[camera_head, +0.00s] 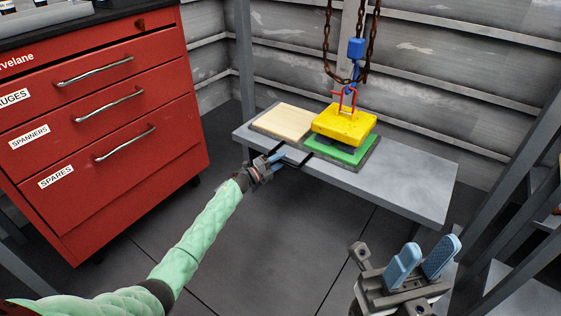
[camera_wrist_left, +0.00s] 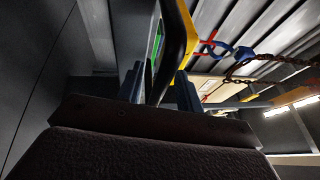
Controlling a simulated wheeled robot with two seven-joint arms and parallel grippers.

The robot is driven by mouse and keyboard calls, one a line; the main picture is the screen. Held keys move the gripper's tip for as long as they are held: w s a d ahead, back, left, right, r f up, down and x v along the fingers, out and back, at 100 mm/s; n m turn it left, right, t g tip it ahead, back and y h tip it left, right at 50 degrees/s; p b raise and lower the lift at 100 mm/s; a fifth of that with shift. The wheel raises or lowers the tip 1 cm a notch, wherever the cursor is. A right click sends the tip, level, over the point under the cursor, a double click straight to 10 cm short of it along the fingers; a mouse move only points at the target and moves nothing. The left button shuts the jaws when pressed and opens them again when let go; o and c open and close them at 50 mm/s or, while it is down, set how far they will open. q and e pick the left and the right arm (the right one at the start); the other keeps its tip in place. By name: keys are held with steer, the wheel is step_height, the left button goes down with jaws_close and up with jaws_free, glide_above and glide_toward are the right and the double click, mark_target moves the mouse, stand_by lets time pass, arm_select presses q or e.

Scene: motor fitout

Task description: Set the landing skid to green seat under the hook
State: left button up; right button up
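The landing skid appears to be the low sliding piece on the grey bench, with a pale wooden seat (camera_head: 283,121) on its left and a green seat (camera_head: 345,152) on its right. A yellow block (camera_head: 344,125) with a red bail is at the hook (camera_head: 350,88), above the green seat; I cannot tell whether they touch. A black handle (camera_head: 296,163) sticks out at the front, and also shows in the left wrist view (camera_wrist_left: 177,45). My left gripper (camera_head: 270,161) has its fingers either side of this handle; their grip is unclear. My right gripper (camera_head: 422,258) is open and empty.
The grey bench (camera_head: 415,185) is bare to the right of the seats. A rusty chain (camera_head: 328,45) hangs above. A red drawer cabinet (camera_head: 95,135) stands at the left. Grey uprights stand at the right. The floor before the bench is clear.

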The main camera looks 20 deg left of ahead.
arm_select(q)
steer(key=shift+s, duration=0.25)
steer(key=p+v, duration=0.1)
steer(key=v, duration=0.6)
steer(key=shift+a, duration=0.15)
steer(key=shift+s, duration=0.1)
